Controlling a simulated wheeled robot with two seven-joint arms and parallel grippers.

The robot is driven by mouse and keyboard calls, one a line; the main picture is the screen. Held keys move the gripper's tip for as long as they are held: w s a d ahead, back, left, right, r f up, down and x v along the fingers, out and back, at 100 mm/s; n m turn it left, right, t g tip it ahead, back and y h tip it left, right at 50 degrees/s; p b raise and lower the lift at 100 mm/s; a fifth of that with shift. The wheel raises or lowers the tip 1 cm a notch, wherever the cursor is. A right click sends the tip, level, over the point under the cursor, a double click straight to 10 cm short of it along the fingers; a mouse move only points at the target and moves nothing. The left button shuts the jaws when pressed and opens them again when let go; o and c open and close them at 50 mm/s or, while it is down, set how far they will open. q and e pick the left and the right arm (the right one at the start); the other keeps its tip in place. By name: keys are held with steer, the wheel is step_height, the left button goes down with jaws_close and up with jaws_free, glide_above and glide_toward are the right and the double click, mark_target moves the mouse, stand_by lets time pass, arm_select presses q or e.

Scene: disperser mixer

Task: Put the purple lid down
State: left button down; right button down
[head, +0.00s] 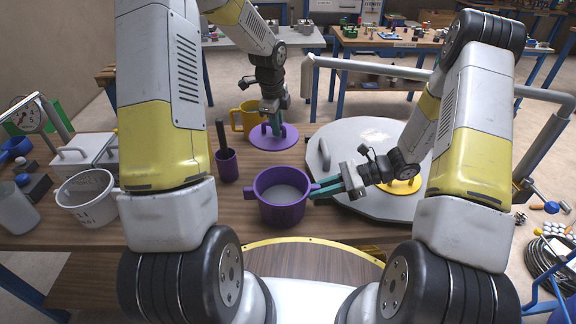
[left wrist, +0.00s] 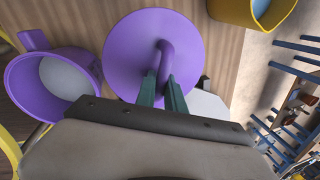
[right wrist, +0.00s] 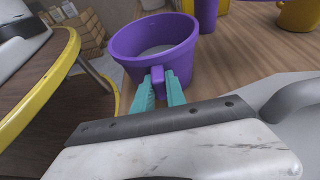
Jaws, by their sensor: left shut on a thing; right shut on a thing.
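The purple lid (head: 264,139) is a flat disc with a loop handle, at or just above the wooden table behind the purple pot; whether it touches the table I cannot tell. My left gripper (head: 276,131) is shut on its handle, and the lid also shows in the left wrist view (left wrist: 130,50). The purple pot (head: 281,205) stands upright and uncovered on the table, with pale contents (left wrist: 66,76). My right gripper (head: 325,188) is shut on the pot's right side handle, which shows in the right wrist view (right wrist: 157,78).
A yellow mug (head: 243,118) stands just behind the lid. A purple cup with a dark stick (head: 227,166) is left of the pot. A large round grey lid (head: 350,133) lies at right. A white strainer pot (head: 85,200) stands at left.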

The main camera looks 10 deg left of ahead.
arm_select(q)
step_height(320, 180, down, 12)
steer(key=shift+f, duration=0.15)
steer(key=shift+w+d+f, duration=0.1)
steer(key=shift+d+f, duration=0.1)
steer(key=shift+d, duration=0.45)
steer(key=shift+w+d+f, duration=0.1)
steer(key=shift+d+f, duration=0.15)
steer(key=shift+d, duration=0.45)
steer(key=shift+w+d+f, duration=0.1)
steer(key=shift+d+f, duration=0.1)
steer(key=shift+d, duration=0.45)
steer(key=shift+f, duration=0.1)
steer(key=c, duration=1.4)
jaws_free()
steer(key=shift+c, duration=0.2)
